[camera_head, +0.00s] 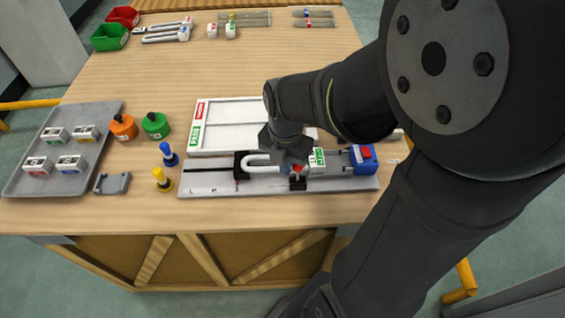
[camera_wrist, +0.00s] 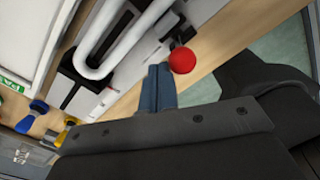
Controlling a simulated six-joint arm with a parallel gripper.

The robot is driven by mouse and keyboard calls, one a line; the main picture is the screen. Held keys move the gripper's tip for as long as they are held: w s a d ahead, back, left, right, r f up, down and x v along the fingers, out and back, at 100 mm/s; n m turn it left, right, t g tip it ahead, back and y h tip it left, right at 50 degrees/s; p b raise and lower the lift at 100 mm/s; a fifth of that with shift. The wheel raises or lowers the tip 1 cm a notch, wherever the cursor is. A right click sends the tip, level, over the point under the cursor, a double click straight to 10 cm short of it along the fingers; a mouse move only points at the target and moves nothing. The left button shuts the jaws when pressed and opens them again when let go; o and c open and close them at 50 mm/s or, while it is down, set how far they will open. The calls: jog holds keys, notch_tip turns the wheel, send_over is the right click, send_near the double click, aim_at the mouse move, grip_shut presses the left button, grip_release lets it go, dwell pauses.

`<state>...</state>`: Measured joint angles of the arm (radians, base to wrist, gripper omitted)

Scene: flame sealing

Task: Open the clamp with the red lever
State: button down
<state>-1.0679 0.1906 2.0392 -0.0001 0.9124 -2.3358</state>
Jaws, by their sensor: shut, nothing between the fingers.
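The red ball knob of the clamp lever (camera_head: 297,168) shows at the front of the grey rail fixture, with the black clamp base (camera_head: 298,184) below it. In the wrist view the red knob (camera_wrist: 182,61) is just right of my fingertips. My gripper (camera_head: 285,158) is over the fixture, and its blue fingers (camera_wrist: 159,74) are together and empty. The fingertips are very close to the knob; I cannot tell whether they touch. My gripper hides part of the clamp. A white U-shaped tube (camera_head: 262,158) lies on the fixture beside it and shows large in the wrist view (camera_wrist: 118,42).
A black block (camera_head: 242,166) holds the tube's left side. A white box labelled green (camera_head: 317,160) and a blue box with a red button (camera_head: 364,158) stand right. A white tray (camera_head: 230,126) lies behind. Yellow (camera_head: 162,180) and blue (camera_head: 168,155) pieces stand left.

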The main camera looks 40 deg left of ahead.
jog(key=shift+w+d+r, duration=0.1)
jog(key=shift+w+d, duration=0.15)
jog(key=shift+d, duration=0.05)
jog(key=shift+w+d, duration=0.45)
jog(key=shift+w, duration=0.05)
jog(key=shift+s+a, duration=0.45)
notch_tip(320, 180, up, 8)
dwell(1.0)
jog(key=shift+f, duration=0.2)
jog(key=shift+f, duration=3.95)
